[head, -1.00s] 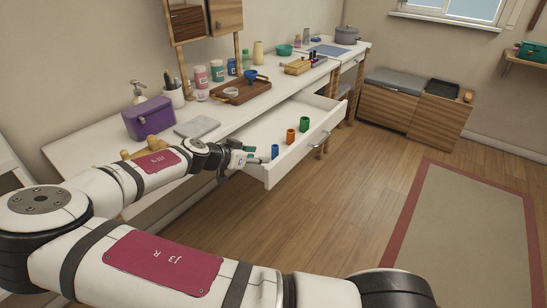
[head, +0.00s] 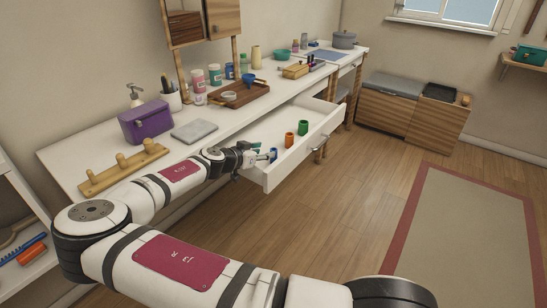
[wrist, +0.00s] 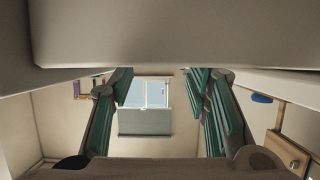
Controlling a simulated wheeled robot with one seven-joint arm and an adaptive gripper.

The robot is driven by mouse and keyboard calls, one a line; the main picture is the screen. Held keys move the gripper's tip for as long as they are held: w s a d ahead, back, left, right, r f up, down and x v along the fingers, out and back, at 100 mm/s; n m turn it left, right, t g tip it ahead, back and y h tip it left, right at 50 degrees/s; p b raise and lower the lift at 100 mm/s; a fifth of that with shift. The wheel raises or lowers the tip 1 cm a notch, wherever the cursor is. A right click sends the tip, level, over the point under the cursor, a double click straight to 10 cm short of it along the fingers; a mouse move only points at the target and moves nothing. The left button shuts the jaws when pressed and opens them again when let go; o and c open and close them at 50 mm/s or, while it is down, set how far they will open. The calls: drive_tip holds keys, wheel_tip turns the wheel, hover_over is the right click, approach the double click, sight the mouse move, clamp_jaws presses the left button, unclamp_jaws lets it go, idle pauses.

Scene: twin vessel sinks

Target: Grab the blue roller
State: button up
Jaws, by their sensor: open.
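The blue roller (head: 273,154) is a small upright cylinder near the front left end of the open white drawer (head: 291,168). An orange roller (head: 289,140) and a green roller (head: 303,128) stand beyond it in a row. My gripper (head: 262,156) reaches over the drawer's near end, just left of the blue roller. Whether it touches the roller is too small to tell. In the wrist view my gripper (wrist: 161,95) shows its teal-padded fingers spread apart, with no roller visible between them.
The white counter (head: 95,158) behind the drawer holds a purple box (head: 146,122), a grey slab (head: 194,130), a wooden peg rack (head: 122,168) and a wooden tray (head: 238,94). The wooden floor (head: 345,190) right of the drawer is clear.

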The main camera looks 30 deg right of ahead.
drive_tip(key=x, duration=0.4)
drive_tip(key=shift+s+d+f, duration=0.1)
drive_tip(key=shift+d+f, duration=0.15)
drive_tip(key=shift+f, duration=0.1)
drive_tip(key=c, duration=0.8)
drive_tip(key=shift+r, duration=0.15)
